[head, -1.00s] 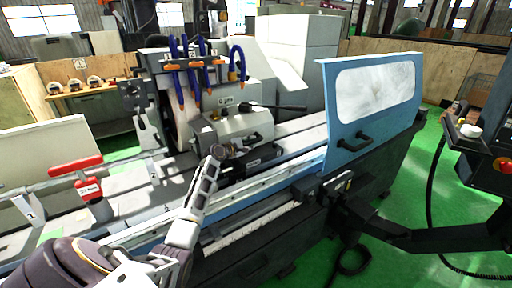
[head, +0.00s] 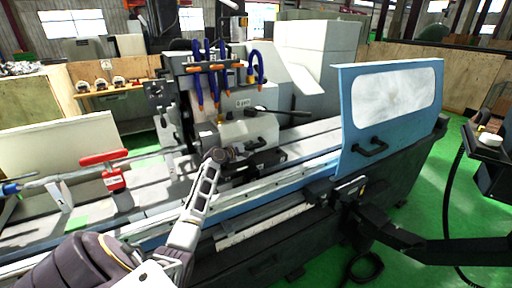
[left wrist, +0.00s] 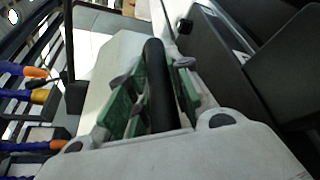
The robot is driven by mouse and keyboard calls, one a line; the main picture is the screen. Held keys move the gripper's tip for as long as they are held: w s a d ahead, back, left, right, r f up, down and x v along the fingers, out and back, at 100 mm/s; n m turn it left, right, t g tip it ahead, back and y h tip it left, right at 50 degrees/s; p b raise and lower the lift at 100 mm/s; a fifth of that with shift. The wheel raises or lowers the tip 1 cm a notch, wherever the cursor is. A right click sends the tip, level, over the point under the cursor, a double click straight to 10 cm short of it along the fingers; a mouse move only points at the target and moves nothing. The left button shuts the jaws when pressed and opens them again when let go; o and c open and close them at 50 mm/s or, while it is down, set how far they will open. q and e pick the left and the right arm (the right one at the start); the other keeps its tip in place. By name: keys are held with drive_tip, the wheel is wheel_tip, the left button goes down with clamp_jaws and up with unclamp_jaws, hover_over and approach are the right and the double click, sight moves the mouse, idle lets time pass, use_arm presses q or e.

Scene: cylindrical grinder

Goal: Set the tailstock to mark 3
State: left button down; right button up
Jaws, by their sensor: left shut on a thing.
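The tailstock (head: 237,133) is a light grey block with a black lever (head: 287,112) on top. It sits on the machine's long bed in the middle of the head view. My left gripper (head: 217,155) is at its near left side and is shut on a dark round handle. In the left wrist view the green-padded fingers press on both sides of this black handle (left wrist: 156,75). A pale scale strip (head: 265,222) runs along the machine front, but its marks are too small to read.
A blue guard door (head: 355,115) with a window stands right of the tailstock. A red-handled block (head: 113,179) stands left on the bed. Blue hoses with orange tips (head: 214,75) hang behind. The green floor (head: 420,215) at right is partly clear.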

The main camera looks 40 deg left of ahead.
use_arm(q)
drive_tip(key=shift+s+a+f, duration=0.1)
drive_tip(key=shift+s+f, duration=0.15)
drive_tip(key=shift+s, duration=0.25)
drive_tip(key=c, duration=1.3)
unclamp_jaws()
drive_tip(key=shift+w+r, duration=0.1)
drive_tip(key=shift+r, duration=0.05)
drive_tip(key=shift+r, duration=0.1)
drive_tip(key=v, duration=1.2)
drive_tip(key=shift+a, duration=0.1)
